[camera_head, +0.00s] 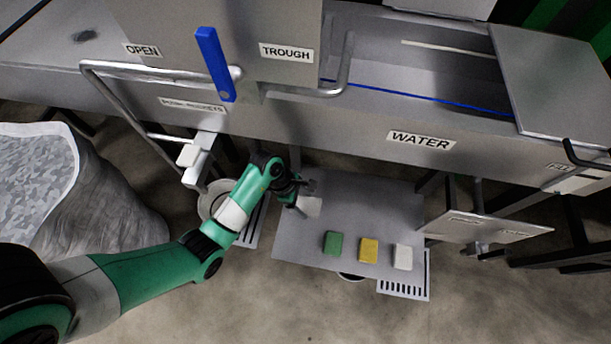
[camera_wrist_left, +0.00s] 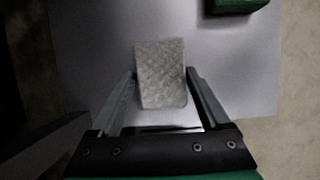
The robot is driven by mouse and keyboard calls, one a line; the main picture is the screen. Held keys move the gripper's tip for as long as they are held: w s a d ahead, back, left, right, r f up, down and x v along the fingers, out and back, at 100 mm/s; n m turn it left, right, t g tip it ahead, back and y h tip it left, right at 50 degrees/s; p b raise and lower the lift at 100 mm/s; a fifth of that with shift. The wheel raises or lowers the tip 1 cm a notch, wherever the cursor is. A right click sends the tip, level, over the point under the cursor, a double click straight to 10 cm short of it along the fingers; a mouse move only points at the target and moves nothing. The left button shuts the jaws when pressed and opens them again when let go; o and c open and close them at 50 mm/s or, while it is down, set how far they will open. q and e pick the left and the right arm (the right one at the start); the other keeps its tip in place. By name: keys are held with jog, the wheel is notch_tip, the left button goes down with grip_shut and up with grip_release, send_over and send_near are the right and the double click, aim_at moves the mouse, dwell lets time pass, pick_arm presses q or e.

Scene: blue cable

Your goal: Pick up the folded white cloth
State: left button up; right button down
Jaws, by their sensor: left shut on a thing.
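The folded white cloth (camera_head: 310,207) is at the left part of the grey tabletop, partly hidden by my gripper in the head view. In the left wrist view the cloth (camera_wrist_left: 160,62) is a pale, textured rectangle between the two fingers. My left gripper (camera_head: 301,190) is shut on it, with a finger along each side. I cannot tell whether the cloth touches the tabletop or is just above it. My right gripper is not in view.
A green block (camera_head: 333,243), a yellow block (camera_head: 368,250) and a white block (camera_head: 402,257) stand in a row on the grey tabletop (camera_head: 375,205). The metal trough (camera_head: 345,125) with its blue lever (camera_head: 215,65) stands behind. A large sack (camera_head: 100,190) is at the left.

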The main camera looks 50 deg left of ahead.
aim_at(304, 206)
pick_arm(q)
jog(key=shift+r+p, duration=0.3)
jog(key=shift+r, duration=0.1)
jog(key=r+p, duration=0.3)
jog(key=r, duration=0.1)
jog(key=shift+s+d+r, duration=0.1)
jog(key=shift+s+d, duration=0.2)
jog(key=s+d+r+p, duration=0.7)
jog(key=s+d+r, duration=0.1)
jog(key=s, duration=0.2)
jog(key=shift+d+p, duration=0.2)
jog(key=shift+p, duration=0.1)
jog(key=shift+s, duration=0.1)
